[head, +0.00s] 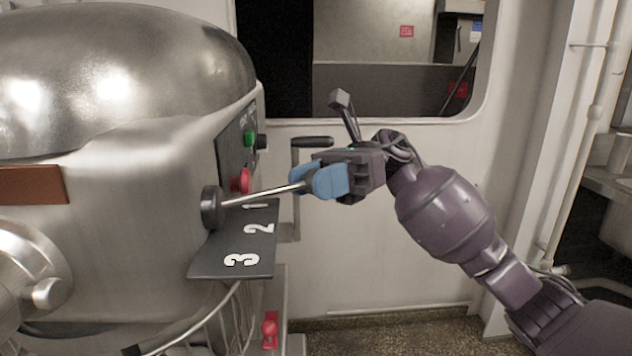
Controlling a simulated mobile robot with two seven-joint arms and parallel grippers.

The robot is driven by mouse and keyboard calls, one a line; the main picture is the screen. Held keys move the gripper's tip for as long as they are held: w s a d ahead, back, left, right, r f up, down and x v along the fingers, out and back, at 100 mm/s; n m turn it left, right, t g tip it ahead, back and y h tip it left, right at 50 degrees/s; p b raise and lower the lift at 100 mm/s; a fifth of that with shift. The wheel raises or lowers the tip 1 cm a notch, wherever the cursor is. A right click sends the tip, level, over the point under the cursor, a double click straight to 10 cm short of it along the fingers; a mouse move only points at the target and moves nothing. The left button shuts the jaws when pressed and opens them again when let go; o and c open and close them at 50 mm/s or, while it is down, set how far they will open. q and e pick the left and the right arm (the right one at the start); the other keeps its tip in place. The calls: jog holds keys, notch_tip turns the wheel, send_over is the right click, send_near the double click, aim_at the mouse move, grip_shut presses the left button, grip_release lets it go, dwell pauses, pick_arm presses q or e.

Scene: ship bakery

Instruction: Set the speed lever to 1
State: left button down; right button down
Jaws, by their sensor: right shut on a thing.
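The speed lever (262,196) is a metal rod on a round dark hub (212,207) on the side of a large steel mixer. It points right and slightly up, above the dark number plate (205,266) marked 3, 2 and 1. The rod lies close to the 1, at the far end of the plate. My right gripper (316,182), with blue fingers, is shut around the lever's outer end and hides its tip. My left gripper is not in view.
A green button (249,139) and a red button (240,181) sit on the mixer's panel just beyond the lever. A dark handle (312,142) on a bracket stands behind my right gripper. A red knob (269,329) is low on the mixer. The wall behind has a window opening.

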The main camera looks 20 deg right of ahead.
jog(key=shift+r, duration=0.1)
jog(key=c, duration=0.8)
grip_release()
jog(key=shift+w, duration=0.1)
jog(key=shift+o, duration=0.4)
jog(key=shift+w+d, duration=0.15)
jog(key=shift+d, duration=0.15)
jog(key=b+v, duration=0.1)
jog(key=v, duration=0.9)
jog(key=shift+d, duration=0.1)
